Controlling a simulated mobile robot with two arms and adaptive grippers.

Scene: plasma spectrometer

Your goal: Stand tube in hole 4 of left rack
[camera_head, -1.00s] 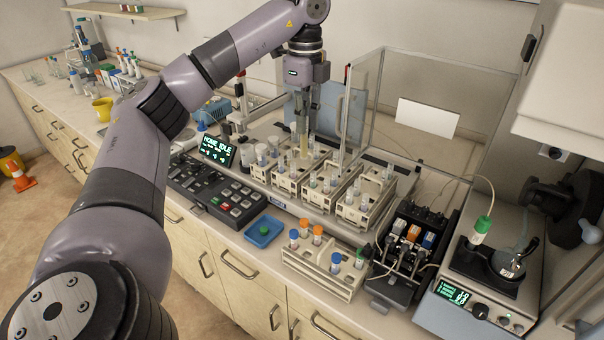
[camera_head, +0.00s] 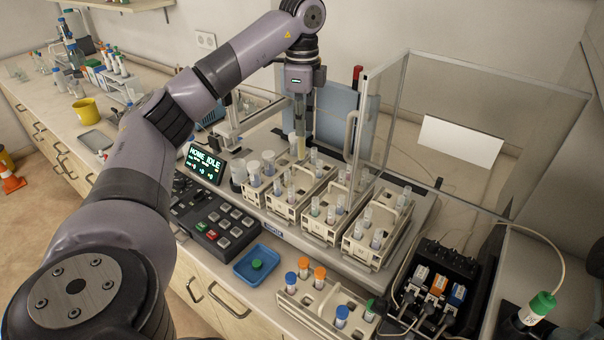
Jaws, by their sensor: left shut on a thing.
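My left gripper (camera_head: 300,122) points down over the back of the sample racks, shut on a slim clear tube (camera_head: 300,149) with a yellowish lower part. The tube hangs upright. Its lower end is close behind the standing tubes, and I cannot tell whether it is in a hole. The left rack (camera_head: 250,193) is the leftmost of several pale racks on the instrument's deck. Cups and tubes in it hide most of its holes, and I cannot read hole numbers. My right gripper is out of view.
A clear-walled enclosure (camera_head: 455,130) stands right of the racks. In front are a keypad console (camera_head: 215,222), a blue tray (camera_head: 262,266) with a green cap, and a front rack (camera_head: 312,305) with capped tubes. A black pump unit (camera_head: 440,270) stands at the right.

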